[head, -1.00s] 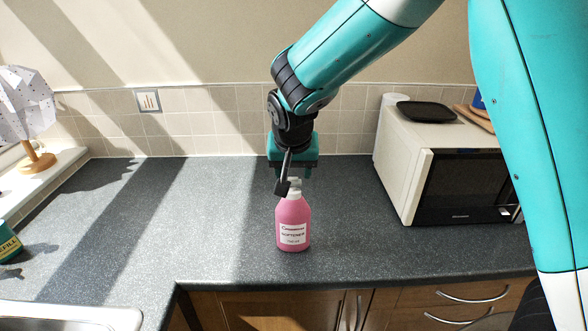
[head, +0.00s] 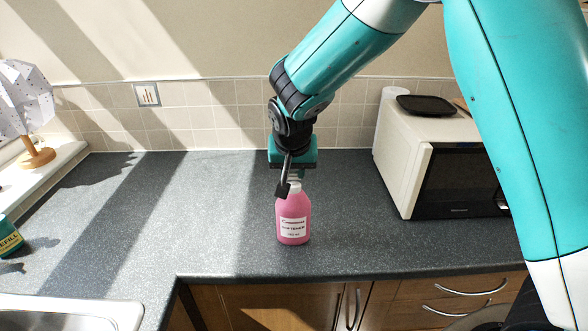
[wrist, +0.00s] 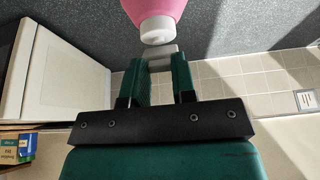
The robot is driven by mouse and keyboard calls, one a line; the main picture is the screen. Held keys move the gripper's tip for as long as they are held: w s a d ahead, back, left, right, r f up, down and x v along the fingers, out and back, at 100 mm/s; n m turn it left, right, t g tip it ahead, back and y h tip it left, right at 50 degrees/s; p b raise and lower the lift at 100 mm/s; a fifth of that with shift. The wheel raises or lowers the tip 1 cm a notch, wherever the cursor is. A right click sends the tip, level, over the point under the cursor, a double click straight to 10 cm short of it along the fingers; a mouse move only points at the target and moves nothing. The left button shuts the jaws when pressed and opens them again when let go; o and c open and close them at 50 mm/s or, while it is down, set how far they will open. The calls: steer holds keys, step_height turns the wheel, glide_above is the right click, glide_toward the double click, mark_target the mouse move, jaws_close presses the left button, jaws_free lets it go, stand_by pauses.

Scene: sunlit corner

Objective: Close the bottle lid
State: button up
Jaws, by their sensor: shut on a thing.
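The pink softener bottle (head: 293,219) stands upright on the dark countertop near its front edge. It also shows at the top of the wrist view (wrist: 152,8), with its white neck (wrist: 157,29) facing my gripper. My gripper (head: 293,175) is right above the bottle top, pointing down. In the wrist view my gripper (wrist: 161,58) is shut on a small pale grey-white piece, the lid (wrist: 160,50), which lies against or very near the neck. I cannot tell whether the lid is seated on the neck.
A white microwave (head: 408,150) with a black tray (head: 427,105) on top stands at the right. A lamp (head: 25,105) stands on the sill at the left, above a teal refill pack (head: 8,238). A sink (head: 70,312) is at the front left. The counter around the bottle is clear.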

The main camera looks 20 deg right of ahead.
mark_target(292, 188)
steer(key=shift+s+a+f+t+h+b, duration=0.25)
steer(key=shift+f+t+b, duration=0.35)
steer(key=shift+b, duration=1.25)
steer(key=shift+s+a+f+t+h+b, duration=0.1)
steer(key=shift+s+f+t+h+b, duration=0.45)
steer(key=shift+b, duration=1.3)
steer(key=t+b, duration=0.1)
steer(key=b, duration=0.3)
steer(key=f+t+b, duration=0.1)
steer(key=t+b, duration=0.1)
steer(key=b, duration=0.3)
steer(key=shift+s+a+f, duration=0.1)
steer(key=shift+s+a, duration=0.05)
steer(key=shift+s, duration=0.15)
steer(key=t+b, duration=0.1)
steer(key=b, duration=0.2)
steer(key=f+t+h+b, duration=0.1)
steer(key=b, duration=0.3)
steer(key=shift+s+t, duration=0.25)
steer(key=shift+t, duration=0.1)
steer(key=t+b, duration=0.1)
steer(key=b, duration=0.3)
steer(key=shift+t+h, duration=0.3)
steer(key=shift+h, duration=0.1)
steer(key=shift+s+r+b, duration=0.1)
steer(key=shift+b, duration=0.3)
steer(key=o, duration=0.9)
steer(key=shift+r, duration=0.1)
steer(key=shift+o, duration=0.2)
